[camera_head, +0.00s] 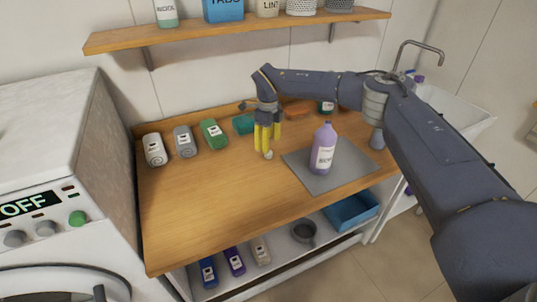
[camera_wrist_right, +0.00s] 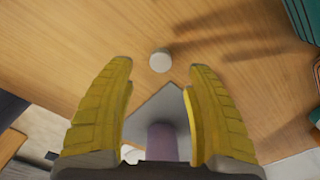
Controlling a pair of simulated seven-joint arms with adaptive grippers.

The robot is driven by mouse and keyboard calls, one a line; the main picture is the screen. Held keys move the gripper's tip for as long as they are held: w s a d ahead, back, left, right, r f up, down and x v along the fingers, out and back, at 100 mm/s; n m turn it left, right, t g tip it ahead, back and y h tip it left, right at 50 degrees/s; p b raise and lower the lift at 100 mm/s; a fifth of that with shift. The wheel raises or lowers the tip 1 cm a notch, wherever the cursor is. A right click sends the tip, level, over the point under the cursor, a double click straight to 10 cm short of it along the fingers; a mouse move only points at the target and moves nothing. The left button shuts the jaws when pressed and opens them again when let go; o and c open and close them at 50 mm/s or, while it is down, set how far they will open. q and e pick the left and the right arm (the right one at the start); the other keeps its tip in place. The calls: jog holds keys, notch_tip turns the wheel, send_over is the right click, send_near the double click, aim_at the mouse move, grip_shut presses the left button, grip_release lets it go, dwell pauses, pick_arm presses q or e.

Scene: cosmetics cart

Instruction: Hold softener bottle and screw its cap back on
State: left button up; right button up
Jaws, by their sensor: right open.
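The purple softener bottle (camera_head: 323,149) stands upright on a grey mat (camera_head: 344,179) on the wooden counter, its top without a visible cap. Part of the bottle (camera_wrist_right: 162,141) shows in the right wrist view between the lower parts of the fingers. A small white cap (camera_head: 268,155) lies on the wood left of the mat; it also shows in the right wrist view (camera_wrist_right: 160,61), just beyond the fingertips. My right gripper (camera_head: 265,148) points down above the cap, open with yellow fingers apart and nothing between the tips. My left gripper is not in view.
Several bottles and containers, including a green one (camera_head: 213,134) and a teal box (camera_head: 243,124), stand along the back of the counter (camera_head: 205,210). A shelf (camera_head: 240,32) hangs above. The front left counter is clear. A washing machine (camera_head: 50,190) stands left.

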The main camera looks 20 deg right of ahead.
jog(key=shift+d+f, duration=0.15)
jog(key=shift+f, duration=2.45)
jog(key=c, duration=1.1)
jog(key=shift+c, duration=0.2)
notch_tip(320, 180, up, 20)
